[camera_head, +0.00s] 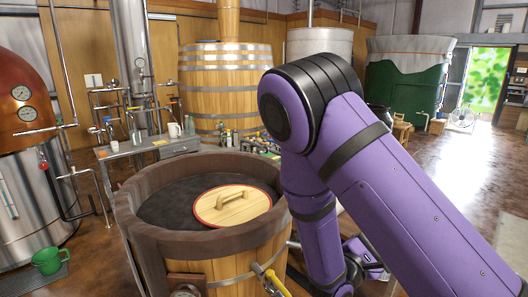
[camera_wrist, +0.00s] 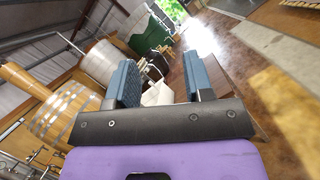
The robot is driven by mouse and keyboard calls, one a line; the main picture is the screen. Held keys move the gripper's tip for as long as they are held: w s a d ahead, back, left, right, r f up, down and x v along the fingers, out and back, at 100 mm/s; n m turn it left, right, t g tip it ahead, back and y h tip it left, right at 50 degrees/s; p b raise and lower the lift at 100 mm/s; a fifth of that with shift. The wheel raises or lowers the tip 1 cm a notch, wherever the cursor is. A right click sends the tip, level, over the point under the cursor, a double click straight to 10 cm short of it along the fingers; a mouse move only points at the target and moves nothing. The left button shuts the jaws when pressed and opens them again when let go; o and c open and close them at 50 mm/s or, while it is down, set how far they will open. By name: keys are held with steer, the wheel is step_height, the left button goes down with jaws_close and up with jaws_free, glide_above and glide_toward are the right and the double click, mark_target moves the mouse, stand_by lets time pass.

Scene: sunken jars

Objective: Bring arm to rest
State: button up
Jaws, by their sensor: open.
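My purple arm (camera_head: 410,190) is bent at a black-banded elbow and fills the right half of the head view. Its lower part hangs down beside the wooden tub. In the wrist view my gripper (camera_wrist: 161,80) shows two blue-grey fingers set wide apart, with nothing held between them. A pale box-like object (camera_wrist: 157,94) shows beyond the gap. In the head view the fingers cannot be made out; the upper arm covers part of that area.
A wooden tub (camera_head: 150,238) of dark contents stands left of my arm, with a round handled lid (camera_head: 243,209) inside. A large barrel (camera_head: 226,88) and a green vat (camera_head: 405,88) stand behind. Open floor (camera_head: 460,150) lies to the right.

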steer(key=s+d+r+m+g+y, duration=0.75)
steer(key=s+r+m+g, duration=0.25)
steer(key=s+m+g, duration=0.4)
steer(key=s+a+r+m+t+y, duration=0.1)
steer(key=s+a+r+t+y, duration=0.1)
steer(key=s+r+t+y, duration=0.1)
steer(key=s+a+r+m+t+y, duration=0.2)
steer(key=s+a+r+t+y, duration=0.1)
steer(key=r+y, duration=0.4)
step_height(320, 180, up, 3)
steer(key=shift+s+a+f+t, duration=0.15)
steer(key=shift+s+a+t, duration=0.15)
steer(key=shift+s+t, duration=0.55)
